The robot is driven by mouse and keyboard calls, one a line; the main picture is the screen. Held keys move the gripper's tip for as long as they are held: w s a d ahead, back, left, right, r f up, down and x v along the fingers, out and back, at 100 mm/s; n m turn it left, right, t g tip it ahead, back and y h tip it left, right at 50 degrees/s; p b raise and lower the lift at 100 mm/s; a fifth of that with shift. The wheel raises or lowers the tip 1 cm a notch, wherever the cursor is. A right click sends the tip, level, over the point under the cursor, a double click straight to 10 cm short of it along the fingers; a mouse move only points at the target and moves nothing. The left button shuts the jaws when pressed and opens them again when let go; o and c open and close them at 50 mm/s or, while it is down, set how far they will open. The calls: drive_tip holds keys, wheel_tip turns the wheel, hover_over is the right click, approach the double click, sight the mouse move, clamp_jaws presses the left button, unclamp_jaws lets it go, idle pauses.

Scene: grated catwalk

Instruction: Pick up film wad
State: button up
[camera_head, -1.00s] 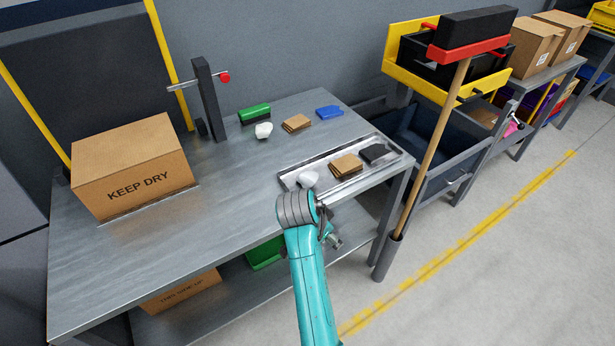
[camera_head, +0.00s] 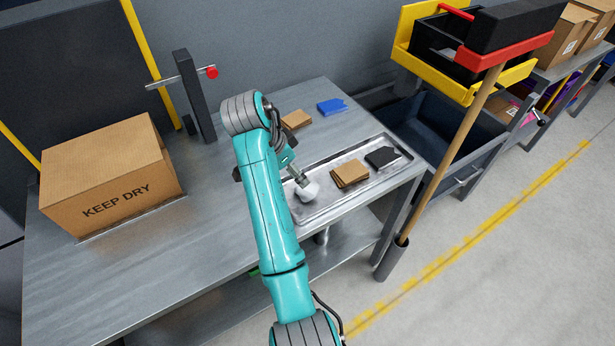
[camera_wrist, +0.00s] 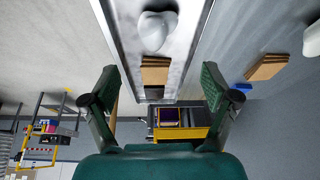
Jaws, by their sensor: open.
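A white crumpled film wad (camera_head: 308,190) lies at the left end of the shallow metal tray (camera_head: 318,208). The same wad shows at the top of the wrist view (camera_wrist: 155,32). A second white wad (camera_wrist: 312,40) lies outside the tray at the right edge of the wrist view; my arm hides it in the head view. My gripper (camera_head: 299,177) is close by the tray wad in the head view. In the wrist view its two fingers (camera_wrist: 158,85) are spread apart with nothing held, and the wad lies beyond them.
The tray also holds a brown cardboard stack (camera_head: 350,174) and a dark piece (camera_head: 382,157). Another cardboard stack (camera_head: 296,119) and a blue piece (camera_head: 331,106) lie behind it. A large carton (camera_head: 110,175) and a dark post (camera_head: 194,97) stand left. A broom (camera_head: 450,155) leans right.

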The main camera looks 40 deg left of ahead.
sight(307, 189)
drive_tip(key=x, duration=1)
drive_tip(key=shift+d+f, duration=0.15)
drive_tip(key=shift+f, duration=0.05)
drive_tip(key=c, duration=0.9)
